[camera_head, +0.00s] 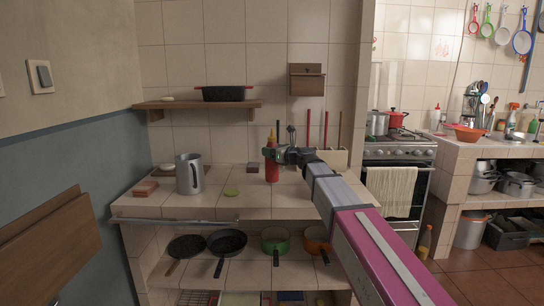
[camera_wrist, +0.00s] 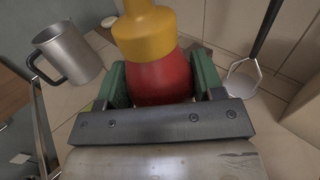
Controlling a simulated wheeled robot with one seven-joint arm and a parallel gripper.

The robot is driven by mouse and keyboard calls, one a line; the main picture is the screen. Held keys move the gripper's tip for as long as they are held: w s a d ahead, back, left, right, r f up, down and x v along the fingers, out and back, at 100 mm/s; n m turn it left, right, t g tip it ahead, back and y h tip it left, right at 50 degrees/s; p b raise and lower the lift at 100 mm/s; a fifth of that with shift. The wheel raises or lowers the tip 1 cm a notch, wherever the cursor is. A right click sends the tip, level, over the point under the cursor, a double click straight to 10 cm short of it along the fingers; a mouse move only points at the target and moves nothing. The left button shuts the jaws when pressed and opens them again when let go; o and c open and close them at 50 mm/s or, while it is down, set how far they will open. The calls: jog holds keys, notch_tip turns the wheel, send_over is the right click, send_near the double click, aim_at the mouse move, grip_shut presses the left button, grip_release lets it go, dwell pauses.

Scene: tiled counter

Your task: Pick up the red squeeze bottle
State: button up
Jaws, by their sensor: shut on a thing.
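The red squeeze bottle (camera_head: 272,167) with a yellow cap stands upright at the back of the tiled counter in the head view. It fills the middle of the wrist view (camera_wrist: 160,84), between the two green fingers of my gripper (camera_wrist: 158,90). My gripper also shows in the head view (camera_head: 272,153), at the upper part of the bottle. The gripper is shut on the bottle, with one finger on each side. I cannot tell whether the bottle's base touches the counter.
A grey metal mug (camera_head: 190,176) stands left of the bottle, with a reddish block (camera_head: 145,188) beside it. A wall shelf (camera_head: 197,104) holds a dark pan. Utensils (camera_wrist: 245,75) stand right of the bottle. The counter's front middle is clear.

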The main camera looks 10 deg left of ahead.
aim_at(275, 144)
notch_tip(275, 144, up, 3)
jog(key=shift+r, duration=0.1)
jog(key=s+a+r, duration=0.5)
jog(key=s+r, duration=0.1)
jog(key=s, duration=0.4)
jog(key=shift+a+r, duration=0.2)
jog(key=shift+a, duration=0.2)
jog(key=o, duration=0.7)
